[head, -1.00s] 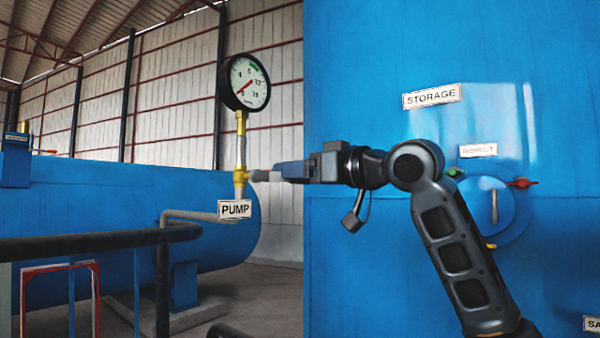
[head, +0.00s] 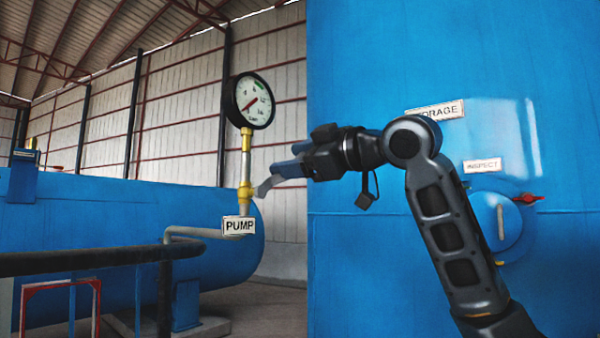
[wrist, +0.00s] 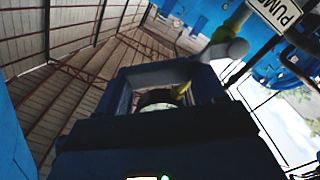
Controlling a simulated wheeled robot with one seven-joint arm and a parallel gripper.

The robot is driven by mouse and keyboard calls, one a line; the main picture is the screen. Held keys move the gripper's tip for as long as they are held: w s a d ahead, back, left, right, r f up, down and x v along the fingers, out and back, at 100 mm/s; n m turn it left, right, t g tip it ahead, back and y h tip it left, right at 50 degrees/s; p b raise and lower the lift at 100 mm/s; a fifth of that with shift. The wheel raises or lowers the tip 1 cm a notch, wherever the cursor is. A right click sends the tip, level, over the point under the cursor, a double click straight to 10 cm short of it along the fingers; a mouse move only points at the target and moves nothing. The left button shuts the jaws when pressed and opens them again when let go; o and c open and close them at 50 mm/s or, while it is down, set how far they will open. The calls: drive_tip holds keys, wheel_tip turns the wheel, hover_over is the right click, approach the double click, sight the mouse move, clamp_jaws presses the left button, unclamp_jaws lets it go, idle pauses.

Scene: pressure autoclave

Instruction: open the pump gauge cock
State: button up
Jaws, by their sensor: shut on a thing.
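The pump gauge (head: 249,100) is a round white dial with a black rim, on top of a yellow and grey vertical pipe. Its red needle points to the lower left. The gauge cock (head: 246,193) is a yellow fitting low on that pipe, just above the PUMP label (head: 238,226). Its grey lever (head: 266,186) points right and tilts upward. My gripper (head: 277,174), with blue fingers, comes from the right and is shut on the lever's outer end. In the wrist view the lever (wrist: 222,50) shows beyond the blue fingers, which hide part of it.
A large blue vessel (head: 390,250) with STORAGE and INSPECT labels stands at right, behind my arm. A blue horizontal tank (head: 110,215) lies behind. Open air surrounds the gauge pipe.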

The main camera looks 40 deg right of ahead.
drive_tip(key=a+n, duration=0.1)
drive_tip(key=r+n, duration=0.1)
drive_tip(key=n, duration=0.1)
drive_tip(key=shift+s+a+r, duration=0.15)
drive_tip(key=shift+s+a, duration=0.05)
drive_tip(key=shift+a, duration=0.2)
drive_tip(key=a+n, duration=0.1)
drive_tip(key=n, duration=0.1)
drive_tip(key=a+n+b, duration=0.1)
drive_tip(key=a+r+n, duration=0.1)
drive_tip(key=a+n, duration=0.1)
drive_tip(key=shift+s+n+b, duration=0.3)
drive_tip(key=shift+s, duration=0.1)
drive_tip(key=shift+s+a+n, duration=0.1)
drive_tip(key=shift+a+n, duration=0.5)
drive_tip(key=shift+n, duration=0.2)
drive_tip(key=shift+a+f, duration=0.1)
drive_tip(key=o, duration=1.2)
drive_tip(key=shift+c, duration=0.2)
drive_tip(key=shift+s, duration=0.15)
drive_tip(key=s+d+b, duration=0.1)
drive_tip(key=s, duration=0.6)
drive_tip(key=shift+s+d+b, duration=0.2)
drive_tip(key=shift+d+b, duration=0.05)
drive_tip(key=shift+b, duration=0.1)
